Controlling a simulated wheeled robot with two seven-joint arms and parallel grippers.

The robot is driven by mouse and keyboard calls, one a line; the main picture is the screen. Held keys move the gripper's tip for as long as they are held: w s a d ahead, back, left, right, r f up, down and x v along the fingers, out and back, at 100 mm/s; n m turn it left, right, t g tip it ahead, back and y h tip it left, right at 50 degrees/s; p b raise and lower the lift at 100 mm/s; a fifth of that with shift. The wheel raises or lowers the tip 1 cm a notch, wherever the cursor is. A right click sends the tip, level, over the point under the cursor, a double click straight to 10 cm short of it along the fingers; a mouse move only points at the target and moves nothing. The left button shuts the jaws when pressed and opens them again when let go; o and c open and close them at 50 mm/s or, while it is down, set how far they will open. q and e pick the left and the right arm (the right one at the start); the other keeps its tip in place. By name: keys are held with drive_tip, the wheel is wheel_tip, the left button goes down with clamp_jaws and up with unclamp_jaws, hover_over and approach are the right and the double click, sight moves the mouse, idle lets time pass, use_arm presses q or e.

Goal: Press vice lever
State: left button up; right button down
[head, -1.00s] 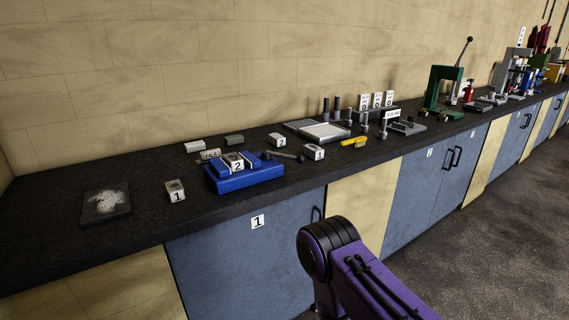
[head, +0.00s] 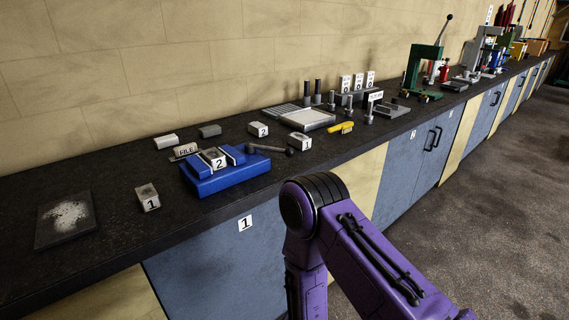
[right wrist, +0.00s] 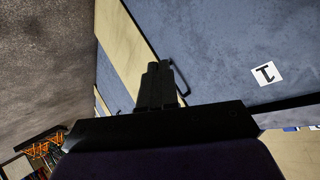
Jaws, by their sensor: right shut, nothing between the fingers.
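The blue vice (head: 222,178) sits near the front edge of the dark bench top, with a block marked 2 (head: 217,161) between its jaws. Its dark lever (head: 265,149) sticks out to the right and ends in a round knob. In the right wrist view my right gripper (right wrist: 158,68) is shut and empty, in front of the cabinet fronts and apart from the vice, which that view does not show. In the head view only my purple right arm shows, below and right of the vice. My left gripper is out of view.
A block marked 1 (head: 147,198) and a dusty dark plate (head: 65,220) lie left of the vice. Small blocks (head: 258,129), a pale tray (head: 307,118) and a yellow tool (head: 340,128) lie behind and right. A green press (head: 424,70) stands further along.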

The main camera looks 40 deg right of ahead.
sight(288, 156)
drive_tip(key=w+d+r+m+t+h, duration=0.1)
drive_tip(key=w+r+m+h, duration=0.4)
drive_tip(key=r, duration=0.9)
drive_tip(key=w+d+r+m+t+h, duration=0.1)
drive_tip(key=w+r+m+h, duration=0.4)
drive_tip(key=w+r+m, duration=0.6)
wheel_tip(288, 156, up, 3)
drive_tip(key=shift+w+m+t+h, duration=0.3)
drive_tip(key=shift+w+m+t, duration=0.05)
drive_tip(key=shift+m+t, duration=0.05)
drive_tip(key=shift+d, duration=0.15)
drive_tip(key=p+x, duration=0.4)
drive_tip(key=x, duration=0.9)
drive_tip(key=shift+w+d+p, duration=0.3)
drive_tip(key=shift+p, duration=0.05)
drive_tip(key=shift+d, duration=0.1)
